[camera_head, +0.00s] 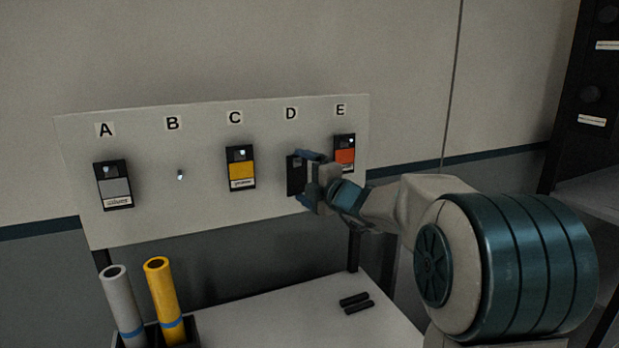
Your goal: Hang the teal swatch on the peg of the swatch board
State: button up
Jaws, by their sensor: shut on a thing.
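The swatch board (205,205) is a pale panel with places lettered A to E. My gripper (309,181) is in front of the place under D, shut on a dark swatch (296,175). Only the swatch's dark left part shows; its colour patch is hidden by my gripper, so I cannot tell if it is teal. Any peg under D is hidden too. I cannot tell whether the swatch touches the board or a peg. The peg under B (181,175) is bare.
Below, a grey roll (122,300) and yellow roll (162,295) stand in a dark holder. Small black pieces (356,302) lie on the table.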

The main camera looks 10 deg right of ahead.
jog(key=o, duration=0.7)
jog(key=b+v, duration=0.2)
jog(key=v, duration=1.1)
jog(key=s+a+f+n+g, duration=1.05)
jog(key=s+f+n, duration=0.3)
jog(key=n, duration=1.15)
jog(key=s+d+f+n+g+h, duration=0.1)
jog(key=s+d+f+n+h, duration=0.2)
jog(key=n, duration=0.9)
jog(key=s+d+f+n+g+h, duration=0.1)
jog(key=s+f+n+h, duration=0.3)
jog(key=s+n, duration=0.5)
jog(key=shift+d+f+n+g+h, duration=0.4)
jog(key=shift+d+n, duration=0.5)
jog(key=shift+n, duration=0.5)
